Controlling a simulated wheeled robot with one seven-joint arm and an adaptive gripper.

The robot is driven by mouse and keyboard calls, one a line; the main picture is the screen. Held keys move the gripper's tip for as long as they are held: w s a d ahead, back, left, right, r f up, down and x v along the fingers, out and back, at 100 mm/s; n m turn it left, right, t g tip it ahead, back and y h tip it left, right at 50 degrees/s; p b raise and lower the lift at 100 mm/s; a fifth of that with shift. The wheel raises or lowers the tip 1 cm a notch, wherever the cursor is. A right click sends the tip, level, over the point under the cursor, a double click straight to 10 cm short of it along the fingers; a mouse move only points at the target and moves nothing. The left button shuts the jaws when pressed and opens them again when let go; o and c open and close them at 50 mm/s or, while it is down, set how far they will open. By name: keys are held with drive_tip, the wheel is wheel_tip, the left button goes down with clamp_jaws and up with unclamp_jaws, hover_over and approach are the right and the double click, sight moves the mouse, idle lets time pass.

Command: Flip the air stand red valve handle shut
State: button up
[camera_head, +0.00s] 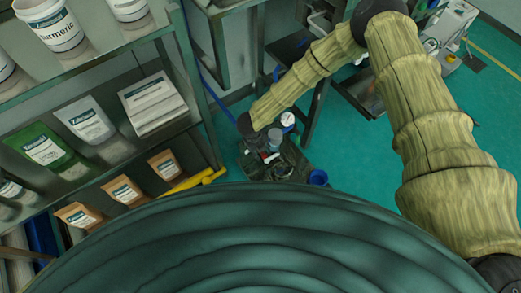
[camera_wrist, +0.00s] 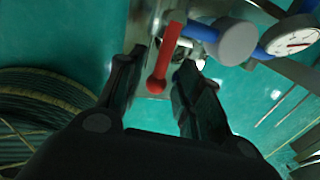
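The red valve handle (camera_wrist: 165,60) of the air stand shows in the wrist view as a red lever with a round ball end, tilted slightly. It lies between the two dark fingers of my gripper (camera_wrist: 155,75), which are apart, with visible space on both sides of the handle. In the head view my gripper (camera_head: 262,150) is low by the air stand (camera_head: 287,162), and the red handle shows only as a small patch there. A grey round knob (camera_wrist: 238,41) and a white pressure gauge (camera_wrist: 291,40) on blue fittings stand right of the handle in the wrist view.
A metal shelf (camera_head: 95,55) with tubs, boxes and pouches stands at the left. A blue cup-like part (camera_head: 318,177) sits at the stand's right. A yellow object (camera_head: 195,181) lies near the shelf foot. Green floor (camera_head: 350,185) is open to the right of the stand.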

wheel_tip(320, 180, up, 11)
drive_tip(key=s+a, duration=0.1)
drive_tip(key=shift+a, duration=0.35)
drive_tip(key=shift+s+f, duration=0.1)
drive_tip(key=s+d+n+t+p, duration=0.1)
drive_tip(key=s+d+n+p, duration=0.5)
drive_tip(key=s+d+n, duration=0.85)
drive_tip(key=s+d+r+n+g+y+p, duration=0.1)
drive_tip(key=s+d+r+n+p, duration=0.1)
drive_tip(key=s+d+r+n, duration=0.2)
drive_tip(key=s+d+r+n+g+p, duration=0.1)
drive_tip(key=s+d+r+n, duration=0.3)
drive_tip(key=s+n, duration=0.6)
drive_tip(key=shift+s+d+r+y+p, duration=0.25)
drive_tip(key=shift+s+d+y+p, duration=0.2)
drive_tip(key=shift+d+p, duration=0.65)
drive_tip(key=shift+d, duration=0.2)
